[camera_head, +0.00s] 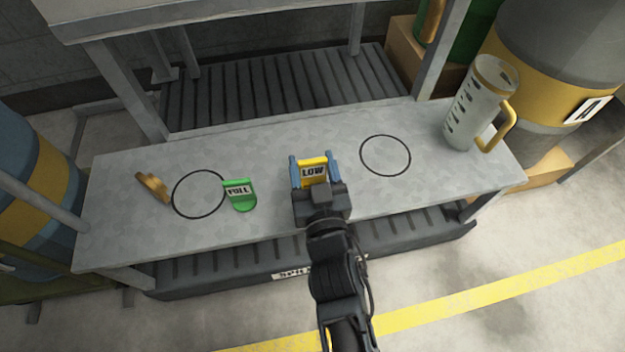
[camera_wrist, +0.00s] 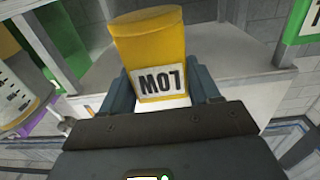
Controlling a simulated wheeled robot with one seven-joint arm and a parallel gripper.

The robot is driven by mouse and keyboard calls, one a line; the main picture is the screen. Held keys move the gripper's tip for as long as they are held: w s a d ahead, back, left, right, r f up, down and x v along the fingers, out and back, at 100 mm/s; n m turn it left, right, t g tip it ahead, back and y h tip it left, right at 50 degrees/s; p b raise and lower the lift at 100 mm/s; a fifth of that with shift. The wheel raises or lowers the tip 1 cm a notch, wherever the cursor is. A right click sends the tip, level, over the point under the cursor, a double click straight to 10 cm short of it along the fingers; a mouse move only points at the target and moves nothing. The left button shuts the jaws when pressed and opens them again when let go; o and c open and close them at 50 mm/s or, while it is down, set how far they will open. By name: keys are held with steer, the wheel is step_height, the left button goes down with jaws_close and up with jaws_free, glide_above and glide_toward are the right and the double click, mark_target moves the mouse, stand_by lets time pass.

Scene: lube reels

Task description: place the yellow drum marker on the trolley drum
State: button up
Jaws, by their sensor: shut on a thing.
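My gripper (camera_head: 312,162) is shut on the yellow drum marker (camera_head: 313,173), which carries a white label reading LOW. Its blue fingers lie on both sides of the marker, over the middle of the grey bench. In the wrist view the marker (camera_wrist: 155,45) stands out beyond the jaws, its label facing the camera upside down. A blue drum with a yellow band (camera_head: 35,190) stands at the left edge, partly cut off, by an olive-green frame (camera_head: 45,288) that looks like a trolley. I cannot tell for certain how the drum rests on it.
On the bench (camera_head: 255,155) are a green FULL marker (camera_head: 240,194), a tan piece (camera_head: 152,187), two drawn circles and a tall jug (camera_head: 480,105). A grey drum with a yellow band (camera_head: 555,60) stands at right. A shelf (camera_head: 240,12) overhangs the bench's back; posts stand at its sides.

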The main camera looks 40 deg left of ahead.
mark_target(313, 181)
steer(key=shift+f+b, duration=1.65)
steer(key=shift+f, duration=0.1)
steer(key=shift+f, duration=0.15)
steer(key=shift+f, duration=0.1)
steer(key=o, duration=1.1)
steer(key=shift+o, duration=0.2)
steer(key=shift+b, duration=0.3)
steer(key=p+v, duration=0.2)
steer(key=v, duration=0.4)
steer(key=shift+s+d, duration=0.1)
steer(key=shift+s, duration=0.15)
steer(key=shift+s+d, duration=0.5)
